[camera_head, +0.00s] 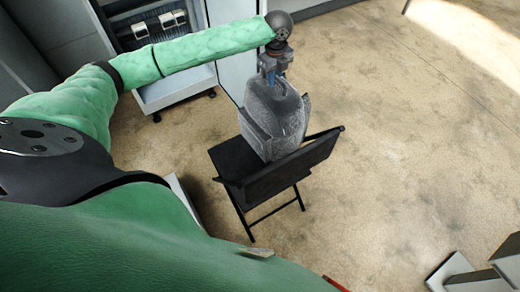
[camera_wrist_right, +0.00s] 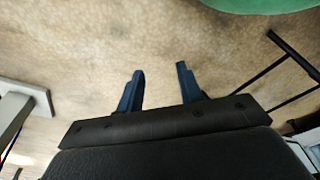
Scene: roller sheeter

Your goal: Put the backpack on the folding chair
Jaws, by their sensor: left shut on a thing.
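A grey backpack (camera_head: 275,115) is upright over the black folding chair (camera_head: 278,178), with its lower end in front of the seat's far part and beside the backrest. I cannot tell whether its bottom touches the seat. My left gripper (camera_head: 274,74) is shut on the top of the backpack from above. The chair stands open on the floor, its backrest toward the lower right. My right gripper (camera_wrist_right: 160,85) shows only in the right wrist view. Its two blue fingers are apart with nothing between them, over bare floor.
A grey cabinet or machine (camera_head: 180,92) on casters stands behind, at the upper left. A grey metal structure (camera_head: 480,272) is at the lower right. The floor (camera_head: 420,150) right of the chair is clear. Thin black bars (camera_wrist_right: 292,50) show at right in the right wrist view.

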